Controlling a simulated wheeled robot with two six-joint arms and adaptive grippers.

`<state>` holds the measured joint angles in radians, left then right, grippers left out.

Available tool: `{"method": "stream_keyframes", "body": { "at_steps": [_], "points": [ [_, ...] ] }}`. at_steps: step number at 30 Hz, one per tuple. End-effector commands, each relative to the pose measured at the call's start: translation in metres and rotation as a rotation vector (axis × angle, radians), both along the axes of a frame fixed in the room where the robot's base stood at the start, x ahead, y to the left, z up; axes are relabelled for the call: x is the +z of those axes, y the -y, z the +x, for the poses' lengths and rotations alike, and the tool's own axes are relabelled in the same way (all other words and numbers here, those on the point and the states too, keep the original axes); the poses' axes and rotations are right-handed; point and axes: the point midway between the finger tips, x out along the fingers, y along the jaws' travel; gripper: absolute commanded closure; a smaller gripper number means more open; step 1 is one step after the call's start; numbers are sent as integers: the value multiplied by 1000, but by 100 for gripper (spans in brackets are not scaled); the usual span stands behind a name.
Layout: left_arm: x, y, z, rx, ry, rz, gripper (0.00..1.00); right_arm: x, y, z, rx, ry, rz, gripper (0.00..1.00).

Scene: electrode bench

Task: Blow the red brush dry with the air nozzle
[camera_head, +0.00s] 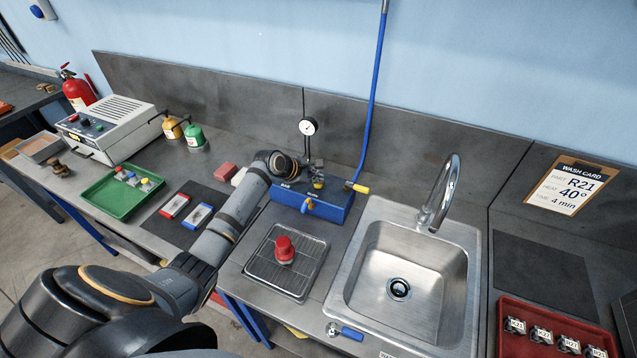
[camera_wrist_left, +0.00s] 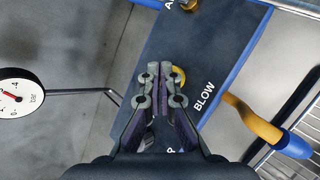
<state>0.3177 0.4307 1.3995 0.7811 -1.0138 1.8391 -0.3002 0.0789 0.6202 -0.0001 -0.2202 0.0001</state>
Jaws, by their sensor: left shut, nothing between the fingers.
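The red brush (camera_head: 284,247) stands upright on the wire rack of a drip tray (camera_head: 262,277), in front of the blue air box (camera_head: 331,211). A yellow spout with a blue end, seemingly the air nozzle (camera_head: 309,205), sticks out of the box's front; it also shows in the left wrist view (camera_wrist_left: 256,122). My left gripper (camera_head: 317,178) is shut and empty over the box top. In the left wrist view its fingertips (camera_wrist_left: 160,72) are beside a yellow part (camera_wrist_left: 178,76) near the word BLOW and partly hide it. I cannot tell whether they touch it. My right gripper is out of view.
A pressure gauge (camera_head: 308,127) stands behind the box, close to my wrist. A blue hose (camera_head: 373,95) with a yellow fitting (camera_head: 357,188) meets the box's right end. The steel sink (camera_head: 400,285) lies right. My left arm crosses above the bench left of the drip tray.

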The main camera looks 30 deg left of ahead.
Motion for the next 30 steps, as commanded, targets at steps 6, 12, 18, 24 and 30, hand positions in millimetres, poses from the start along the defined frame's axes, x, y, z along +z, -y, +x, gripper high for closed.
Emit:
{"method": "stream_keyframes", "body": {
  "at_steps": [6, 12, 18, 24, 30],
  "points": [
    [-3, 0, 0, 0, -1, -1, 100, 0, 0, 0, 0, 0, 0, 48],
    [-6, 0, 0, 0, -1, -1, 100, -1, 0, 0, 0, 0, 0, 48],
    [-8, 0, 0, -1, -1, 0, 100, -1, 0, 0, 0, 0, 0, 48],
    [-10, 0, 0, 0, -1, 1, 100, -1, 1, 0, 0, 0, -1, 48],
    [-10, 0, 0, 0, -1, 1, 100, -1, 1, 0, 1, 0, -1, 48]
  ]
}}
